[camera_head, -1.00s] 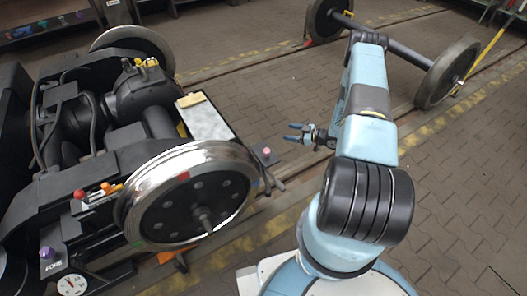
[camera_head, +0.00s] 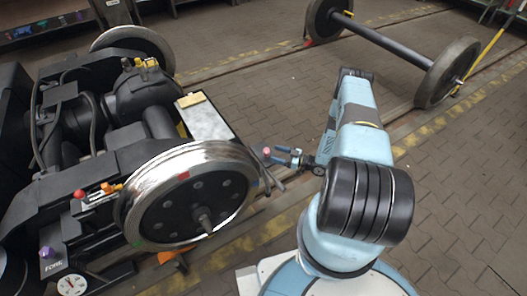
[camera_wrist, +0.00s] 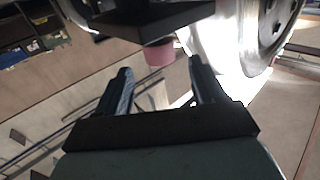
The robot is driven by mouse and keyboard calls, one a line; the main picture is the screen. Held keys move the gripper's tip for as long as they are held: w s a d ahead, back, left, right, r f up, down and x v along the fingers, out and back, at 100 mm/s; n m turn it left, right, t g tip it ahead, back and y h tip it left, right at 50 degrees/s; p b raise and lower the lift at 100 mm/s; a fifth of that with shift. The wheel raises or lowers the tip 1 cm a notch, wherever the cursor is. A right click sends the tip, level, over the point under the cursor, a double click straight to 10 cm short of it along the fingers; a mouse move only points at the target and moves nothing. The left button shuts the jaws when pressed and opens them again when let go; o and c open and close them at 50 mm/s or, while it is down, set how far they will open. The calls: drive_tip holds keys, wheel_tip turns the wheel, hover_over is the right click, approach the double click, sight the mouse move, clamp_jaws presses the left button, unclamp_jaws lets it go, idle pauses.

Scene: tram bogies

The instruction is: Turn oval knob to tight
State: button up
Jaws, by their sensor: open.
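A pink knob (camera_head: 267,152) sits on a dark bracket at the right end of the bogie, beside the shiny wheel. It also shows in the wrist view (camera_wrist: 158,54), hanging from a dark plate in the picture; whether its outline is oval is unclear. My gripper (camera_head: 278,155) is open and empty, just right of the pink knob. In the wrist view my fingertips (camera_wrist: 160,68) point at the knob, one to each side of it in the picture. I cannot tell whether they touch it. A purple knob (camera_head: 46,252) stands on a dark plate at the lower left.
The shiny wheel (camera_head: 188,195) is close to my gripper. A red knob (camera_head: 79,194) and an orange lever (camera_head: 111,188) sit on the frame. A gauge (camera_head: 72,285) is at lower left. A loose wheelset (camera_head: 395,45) stands behind; the paved floor between is free.

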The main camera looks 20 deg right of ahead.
sight(264, 150)
drive_tip(key=x, duration=0.7)
drive_tip(key=shift+w+a, duration=0.25)
drive_tip(key=shift+c, duration=0.2)
drive_tip(key=c, duration=0.9)
